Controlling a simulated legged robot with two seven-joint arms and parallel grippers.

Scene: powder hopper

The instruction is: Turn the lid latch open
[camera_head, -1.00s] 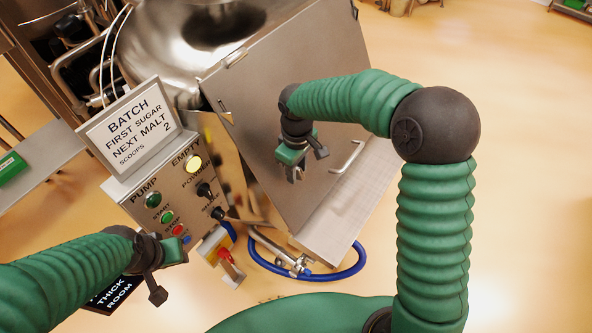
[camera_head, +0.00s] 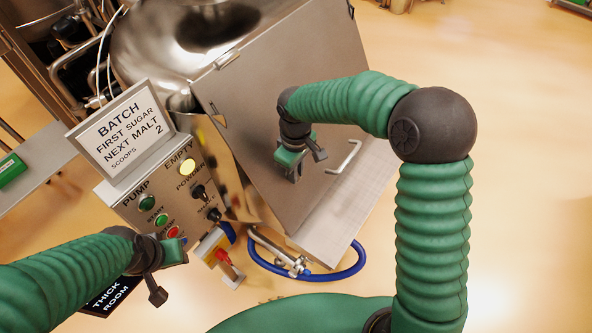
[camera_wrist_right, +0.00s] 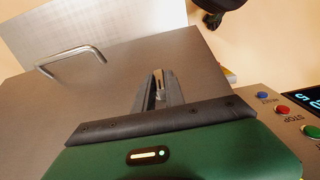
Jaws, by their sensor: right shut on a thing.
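The hopper lid (camera_head: 262,100) is a large slanted steel panel, seen in the head view right of the shiny bowl. My right gripper (camera_head: 295,174) is at the lid's face, left of its bar handle (camera_head: 345,157). In the right wrist view my right gripper (camera_wrist_right: 160,88) has its fingers close together around a small metal piece (camera_wrist_right: 159,83), which looks like the latch. The fingers hide most of it, so its angle cannot be told. My left gripper (camera_head: 172,262) is in front of the control panel, apart from the lid; its fingertips are not clear.
A control panel (camera_head: 172,205) with buttons and a lit yellow lamp stands left of the lid, under a batch sign (camera_head: 120,130). The floor at right is clear.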

